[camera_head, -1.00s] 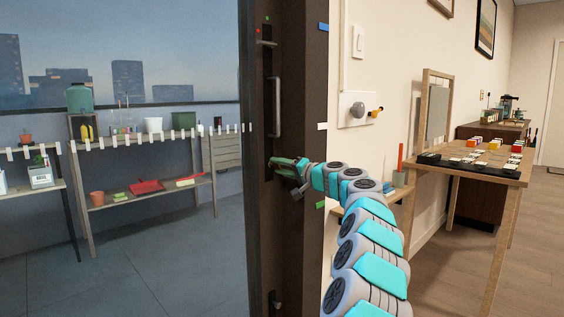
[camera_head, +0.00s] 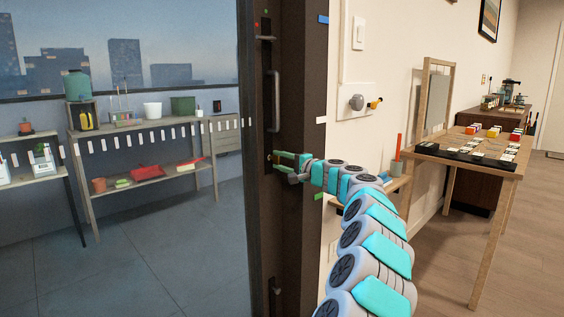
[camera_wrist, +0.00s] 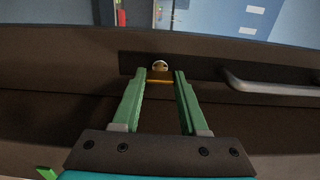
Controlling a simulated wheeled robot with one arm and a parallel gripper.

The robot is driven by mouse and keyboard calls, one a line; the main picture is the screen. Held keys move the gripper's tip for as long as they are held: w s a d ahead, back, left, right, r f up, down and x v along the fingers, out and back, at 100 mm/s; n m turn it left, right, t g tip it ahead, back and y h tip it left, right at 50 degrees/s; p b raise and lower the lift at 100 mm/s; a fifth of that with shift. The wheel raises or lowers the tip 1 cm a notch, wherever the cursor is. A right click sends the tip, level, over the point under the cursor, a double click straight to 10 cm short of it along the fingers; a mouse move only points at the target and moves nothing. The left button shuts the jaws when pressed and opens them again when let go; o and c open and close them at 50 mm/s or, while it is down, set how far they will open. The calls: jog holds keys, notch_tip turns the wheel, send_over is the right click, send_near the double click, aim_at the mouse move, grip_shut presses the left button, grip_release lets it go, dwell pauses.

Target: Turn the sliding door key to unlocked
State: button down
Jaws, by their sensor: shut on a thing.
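The dark sliding door frame (camera_head: 300,85) stands upright in the middle of the head view, with a long grey pull handle (camera_head: 274,101) on its dark plate. The handle also shows at the right of the wrist view (camera_wrist: 270,87). Below the handle in the head view is my gripper (camera_head: 273,158), its green fingers pointing left at the lock. In the wrist view the small brass-coloured key (camera_wrist: 160,81) sits between the fingertips of my gripper (camera_wrist: 161,74), which is shut on it. A round pale lock part (camera_wrist: 160,66) shows just beyond. The key is too small to read its angle.
A wall panel with a round knob (camera_head: 356,102) is right of the door. A small wooden shelf (camera_head: 368,192) sits close beside my arm. A table with a black tray (camera_head: 462,153) stands further right. Glass and a balcony with shelves (camera_head: 147,175) lie left.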

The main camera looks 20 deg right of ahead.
jog(key=shift+d+r, duration=0.1)
jog(key=shift+d, duration=0.1)
jog(key=c, duration=0.8)
grip_release()
jog(key=o, duration=0.4)
jog(key=shift+w+a, duration=0.2)
jog(key=shift+c, duration=0.2)
jog(key=shift+s, duration=0.15)
jog(key=b+v, duration=0.1)
jog(key=v, duration=0.6)
jog(key=shift+s+d, duration=0.15)
jog(key=shift+s, duration=0.05)
